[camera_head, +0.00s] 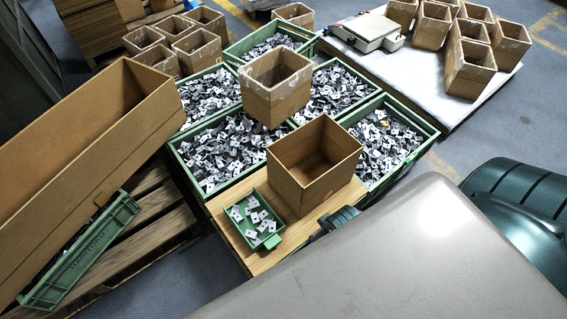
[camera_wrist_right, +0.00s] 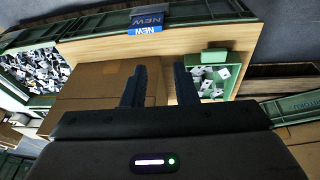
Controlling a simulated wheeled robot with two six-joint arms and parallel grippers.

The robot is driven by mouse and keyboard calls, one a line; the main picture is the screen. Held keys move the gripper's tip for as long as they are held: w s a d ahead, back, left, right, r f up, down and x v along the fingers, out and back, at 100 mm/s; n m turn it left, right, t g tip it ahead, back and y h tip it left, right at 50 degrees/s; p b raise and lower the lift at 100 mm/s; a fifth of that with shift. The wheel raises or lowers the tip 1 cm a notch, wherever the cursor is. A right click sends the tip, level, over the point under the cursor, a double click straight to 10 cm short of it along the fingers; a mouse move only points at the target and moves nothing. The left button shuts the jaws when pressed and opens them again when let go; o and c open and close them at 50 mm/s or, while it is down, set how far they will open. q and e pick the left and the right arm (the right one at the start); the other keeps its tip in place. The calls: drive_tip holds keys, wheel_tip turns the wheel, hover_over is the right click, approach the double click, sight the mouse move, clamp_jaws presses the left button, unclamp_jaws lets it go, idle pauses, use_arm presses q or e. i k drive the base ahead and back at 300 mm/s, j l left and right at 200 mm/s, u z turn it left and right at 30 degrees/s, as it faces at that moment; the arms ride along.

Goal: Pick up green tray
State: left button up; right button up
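The small green tray (camera_head: 271,242) lies on the wooden board at the front, with several metal parts with holes in it. It also shows in the right wrist view (camera_wrist_right: 214,56), just right of the fingers. My right gripper (camera_wrist_right: 160,88) is open, its two dark fingers apart with nothing between them. In the head view part of the right gripper (camera_head: 337,220) shows at the board's right edge, right of the tray and apart from it. Its rest is hidden behind a grey surface. My left gripper is not in view.
An open cardboard box (camera_head: 315,197) stands on the wooden board (camera_head: 235,243) right behind the tray. Large green crates (camera_head: 205,190) full of parts lie beyond, one carrying another box (camera_head: 275,105). A long brown box (camera_head: 85,170) is at left. The board's front strip is clear.

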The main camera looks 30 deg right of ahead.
sight(260, 226)
drive_tip(key=k+l+z, duration=0.25)
drive_tip(key=j+z, duration=0.15)
drive_tip(key=z, duration=0.3)
drive_tip(key=j+z, duration=0.15)
drive_tip(key=z, duration=0.35)
drive_tip(key=j+z, duration=0.1)
drive_tip(key=j, duration=0.4)
drive_tip(key=k+j+z, duration=0.1)
drive_tip(key=j, duration=0.45)
drive_tip(key=k+j+z, duration=0.1)
drive_tip(key=j, duration=0.4)
drive_tip(key=k+j+z, duration=0.15)
drive_tip(key=j, duration=0.35)
